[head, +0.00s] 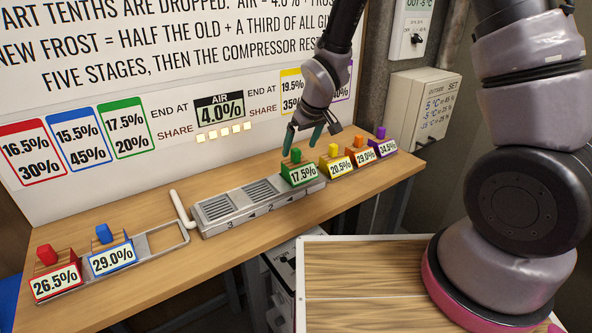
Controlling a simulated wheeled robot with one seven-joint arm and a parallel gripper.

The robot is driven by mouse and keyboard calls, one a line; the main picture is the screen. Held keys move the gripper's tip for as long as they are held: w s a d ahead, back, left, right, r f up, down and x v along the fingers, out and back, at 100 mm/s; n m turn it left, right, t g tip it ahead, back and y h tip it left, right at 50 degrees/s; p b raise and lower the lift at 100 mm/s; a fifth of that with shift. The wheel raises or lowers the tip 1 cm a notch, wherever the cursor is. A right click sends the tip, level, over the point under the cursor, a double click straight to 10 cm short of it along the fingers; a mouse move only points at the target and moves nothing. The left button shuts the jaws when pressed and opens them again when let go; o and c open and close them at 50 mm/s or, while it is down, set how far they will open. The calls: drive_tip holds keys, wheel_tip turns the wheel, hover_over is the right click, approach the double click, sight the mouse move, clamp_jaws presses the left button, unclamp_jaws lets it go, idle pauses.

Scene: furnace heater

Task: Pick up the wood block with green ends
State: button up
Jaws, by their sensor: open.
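The wood block with green ends (300,173) sits on the right end of a grey metal tray with vents (250,202). Its sloped front carries a 17.5% label, and a small green knob (296,155) stands on top. My gripper (303,140) is just above this block, pointing down with its teal fingers apart. The fingers are around or very near the green knob; I cannot tell whether they touch it. The block still rests on the tray.
Yellow (338,166), orange (363,155) and purple (383,146) blocks stand close on the right. Red (54,277) and blue (111,256) blocks stand on a frame at the far left. A white handle (180,208) rises beside the vented tray. A sign wall (140,60) stands behind.

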sight(294, 160)
drive_tip(key=x, duration=0.7)
drive_tip(key=shift+a+f, duration=0.15)
drive_tip(key=shift+f, duration=0.05)
drive_tip(key=shift+c, duration=0.3)
drive_tip(key=shift+r, duration=0.1)
drive_tip(key=c, duration=1.3)
